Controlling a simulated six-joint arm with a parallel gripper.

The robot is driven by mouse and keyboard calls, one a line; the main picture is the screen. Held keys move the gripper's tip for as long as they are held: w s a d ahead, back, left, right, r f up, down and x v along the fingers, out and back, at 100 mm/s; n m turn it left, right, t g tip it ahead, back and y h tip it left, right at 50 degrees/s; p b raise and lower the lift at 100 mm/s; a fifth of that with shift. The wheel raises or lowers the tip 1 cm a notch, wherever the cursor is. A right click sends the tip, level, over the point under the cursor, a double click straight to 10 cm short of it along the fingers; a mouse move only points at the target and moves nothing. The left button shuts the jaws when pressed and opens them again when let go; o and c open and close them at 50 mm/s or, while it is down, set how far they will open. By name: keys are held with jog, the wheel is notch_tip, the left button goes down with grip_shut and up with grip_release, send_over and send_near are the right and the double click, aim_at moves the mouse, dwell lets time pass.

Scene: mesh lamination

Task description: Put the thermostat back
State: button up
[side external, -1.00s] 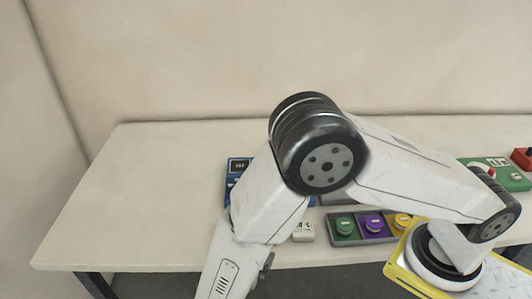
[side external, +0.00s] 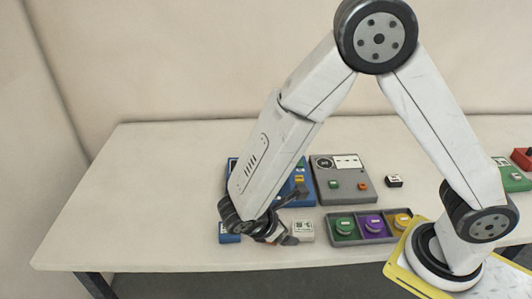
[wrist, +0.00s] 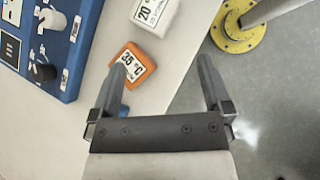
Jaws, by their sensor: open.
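In the wrist view an orange block (wrist: 136,66) with a white label reading about "35 °C" lies on the table beside my left finger. A small blue block (side external: 229,238) is partly visible left of my gripper in the side view. I cannot tell which block is the thermostat. My gripper (wrist: 167,67) is open with nothing between its fingers. It is low over the table's front edge in the side view (side external: 288,236).
A blue panel (wrist: 52,65) with knobs stands left in the wrist view. A grey panel (side external: 342,181), a tray (side external: 357,239) of green, purple and yellow knobs, and a small black block (side external: 394,181) are to the right. The table's left side (side external: 130,200) is clear.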

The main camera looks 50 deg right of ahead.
jog(key=s+d+r+m+t+y, duration=0.1)
jog(key=d+r+m+t+y, duration=0.2)
jog(key=d+r+m+y, duration=0.4)
jog(key=shift+s+d+r+m+y, duration=0.4)
jog(key=shift+d+m, duration=0.9)
jog(key=shift+m, duration=2.5)
jog(key=shift+w, duration=0.1)
